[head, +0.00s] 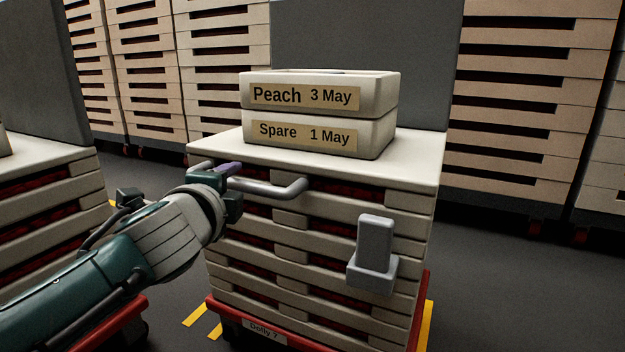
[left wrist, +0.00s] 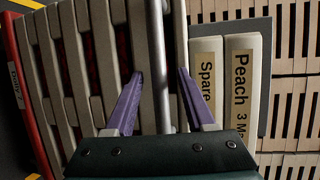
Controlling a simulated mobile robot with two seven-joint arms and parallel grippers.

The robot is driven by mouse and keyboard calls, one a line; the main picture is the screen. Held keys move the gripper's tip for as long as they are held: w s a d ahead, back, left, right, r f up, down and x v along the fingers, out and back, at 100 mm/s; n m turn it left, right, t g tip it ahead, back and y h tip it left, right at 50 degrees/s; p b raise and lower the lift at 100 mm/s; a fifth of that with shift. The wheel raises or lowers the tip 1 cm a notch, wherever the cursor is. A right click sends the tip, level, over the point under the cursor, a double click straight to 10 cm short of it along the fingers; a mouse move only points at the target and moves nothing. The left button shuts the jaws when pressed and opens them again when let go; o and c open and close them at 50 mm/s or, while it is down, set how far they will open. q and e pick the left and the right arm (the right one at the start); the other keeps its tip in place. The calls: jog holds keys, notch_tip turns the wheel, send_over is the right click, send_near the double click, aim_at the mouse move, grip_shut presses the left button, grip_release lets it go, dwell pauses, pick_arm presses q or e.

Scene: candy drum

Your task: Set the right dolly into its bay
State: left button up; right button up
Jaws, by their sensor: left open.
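The dolly (head: 262,328), red and labelled "Dolly 7", stands at the centre of the head view under a stack of cream trays (head: 320,225). A grey handle bar (head: 275,188) sticks out from the upper front of the stack. My left gripper (head: 230,169) is open at the left part of this bar. In the left wrist view, its purple fingers (left wrist: 160,73) are apart, with the bar (left wrist: 157,45) running between them; I see a gap on each side. The dolly's red edge (left wrist: 30,100) also shows there. My right gripper is not in view.
Two labelled boxes, Peach (head: 320,95) above Spare (head: 320,133), sit on the stack. A grey bracket (head: 373,262) is on its front. Another loaded stack (head: 45,215) stands at left. Yellow floor marks (head: 196,315) lie beside the dolly. Tall tray stacks (head: 520,110) stand behind.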

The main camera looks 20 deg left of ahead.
pick_arm(q)
jog(key=p+v, duration=0.2)
jog(key=v, duration=0.5)
jog(key=shift+s+p, duration=0.4)
jog(key=shift+d, duration=0.1)
